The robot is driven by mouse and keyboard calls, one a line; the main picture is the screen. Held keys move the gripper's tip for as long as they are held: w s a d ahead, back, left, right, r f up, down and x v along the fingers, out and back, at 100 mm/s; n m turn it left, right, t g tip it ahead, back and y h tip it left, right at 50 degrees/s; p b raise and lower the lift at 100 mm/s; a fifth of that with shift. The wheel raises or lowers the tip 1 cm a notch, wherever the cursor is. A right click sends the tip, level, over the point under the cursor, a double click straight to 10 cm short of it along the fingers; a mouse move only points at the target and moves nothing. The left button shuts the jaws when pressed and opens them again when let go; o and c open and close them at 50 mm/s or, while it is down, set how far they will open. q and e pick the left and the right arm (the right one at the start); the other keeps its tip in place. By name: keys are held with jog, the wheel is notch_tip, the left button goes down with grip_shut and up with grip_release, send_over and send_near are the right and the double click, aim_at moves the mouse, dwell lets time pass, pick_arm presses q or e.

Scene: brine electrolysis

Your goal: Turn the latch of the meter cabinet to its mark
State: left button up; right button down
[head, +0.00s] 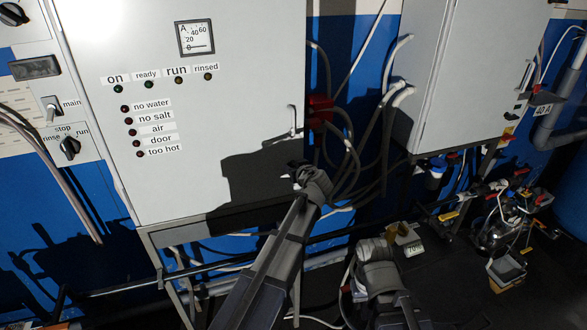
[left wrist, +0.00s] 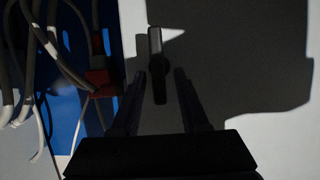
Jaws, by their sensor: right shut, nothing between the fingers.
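The meter cabinet (head: 225,105) is a large white box with a dial at its top. Its latch (head: 293,120) is a small upright handle near the door's right edge. In the left wrist view the latch (left wrist: 156,45) is a dark bar, roughly upright in the picture, with its lower end between my fingers. My left gripper (head: 299,174) is open below the latch in the head view; its two fingers (left wrist: 159,74) stand apart on either side of the bar, with no clear contact. I cannot make out the mark. My right gripper (head: 376,247) is shut, low in front, away from the cabinet.
Cables and a red fitting (head: 320,112) are close to the cabinet's right side. A second white cabinet (head: 455,70) with its own handle hangs at the right. Glassware and small containers (head: 506,271) stand at the lower right. Arm shadow darkens the door around the latch.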

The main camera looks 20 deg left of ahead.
pick_arm(q)
grip_shut()
jog(key=shift+w+d, duration=0.1)
dwell(0.5)
jog(key=m+y+b, duration=0.2)
jog(key=m+b, duration=0.1)
jog(key=m, duration=0.1)
jog(key=d+f+m+g+y+b, duration=0.1)
jog(key=m+y+b, duration=0.2)
jog(key=m+b, duration=0.1)
jog(key=w+f+m+y+b, duration=0.1)
jog(key=m+y+b, duration=0.1)
jog(key=m, duration=0.3)
jog(key=shift+d+f+g+b, duration=0.1)
jog(key=shift+d+g+b, duration=0.2)
jog(key=shift+b, duration=0.4)
jog(key=shift+m, duration=0.3)
jog(key=shift+o, duration=0.5)
grip_release()
